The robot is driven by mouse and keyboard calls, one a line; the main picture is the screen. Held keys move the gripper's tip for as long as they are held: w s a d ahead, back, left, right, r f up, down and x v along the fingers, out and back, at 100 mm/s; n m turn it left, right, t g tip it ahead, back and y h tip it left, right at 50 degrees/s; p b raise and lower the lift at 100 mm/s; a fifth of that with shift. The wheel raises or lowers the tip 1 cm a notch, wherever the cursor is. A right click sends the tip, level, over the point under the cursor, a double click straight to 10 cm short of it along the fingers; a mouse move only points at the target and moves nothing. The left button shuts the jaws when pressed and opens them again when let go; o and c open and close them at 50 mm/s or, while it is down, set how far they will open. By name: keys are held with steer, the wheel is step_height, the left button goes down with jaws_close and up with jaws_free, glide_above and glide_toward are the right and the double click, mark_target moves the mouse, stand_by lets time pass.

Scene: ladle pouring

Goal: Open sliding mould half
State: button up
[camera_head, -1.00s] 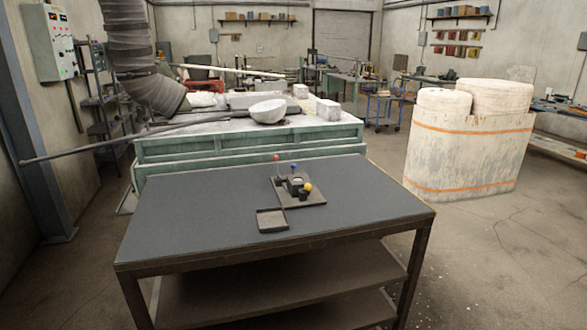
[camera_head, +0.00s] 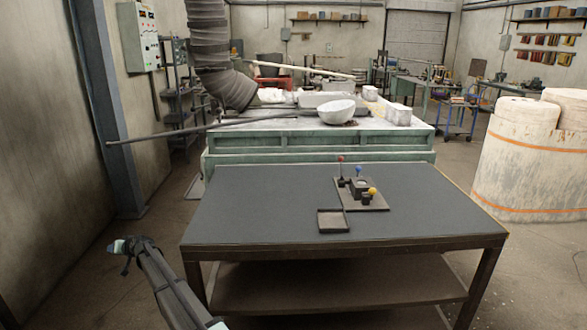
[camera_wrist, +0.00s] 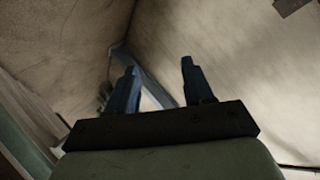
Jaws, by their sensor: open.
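A small dark mould fixture (camera_head: 376,203) sits on the grey-topped table in the head view. It has a dark block (camera_head: 359,187) and three ball knobs: a red knob (camera_head: 341,158), a blue knob (camera_head: 358,169) and a yellow knob (camera_head: 372,191). Which part is the sliding half is too small to tell. My gripper (camera_wrist: 157,78) shows in the wrist view with its two dark fingers apart and nothing between them. The wrist view holds only walls and floor, no fixture. In the head view my arm is at the lower left, away from the fixture.
A shallow dark tray (camera_head: 333,221) lies in front of the fixture. The rest of the tabletop (camera_head: 250,205) is clear. Behind stands a green bench (camera_head: 300,152) with a white bowl (camera_head: 337,111) and a long dark rod (camera_head: 250,123) jutting left.

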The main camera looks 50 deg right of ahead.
steer(key=w+d+r+t, duration=0.1)
steer(key=w+d+r, duration=0.2)
steer(key=d+r, duration=0.3)
steer(key=w+d+r+m+t+h, duration=0.1)
steer(key=w+d+r, duration=0.1)
steer(key=d+r, duration=0.35)
steer(key=w+d+r+t, duration=0.1)
steer(key=w+d+r, duration=0.2)
steer(key=r, duration=0.5)
steer(key=s+d+r+g, duration=0.1)
steer(key=s+d+r, duration=0.15)
steer(key=d, duration=0.55)
steer(key=s+d+r+h, duration=0.15)
steer(key=s+d, duration=0.25)
steer(key=d, duration=0.4)
steer(key=s+d+r+g, duration=0.15)
steer(key=s+d, duration=0.25)
steer(key=d, duration=0.4)
steer(key=m+g+h, duration=0.2)
steer(key=g, duration=0.6)
glide_toward(360, 167)
steer(key=shift+y, duration=0.25)
steer(key=x, duration=1.1)
steer(key=shift+w+d+f, duration=0.1)
steer(key=shift+w+d, duration=0.05)
steer(key=shift+d, duration=0.15)
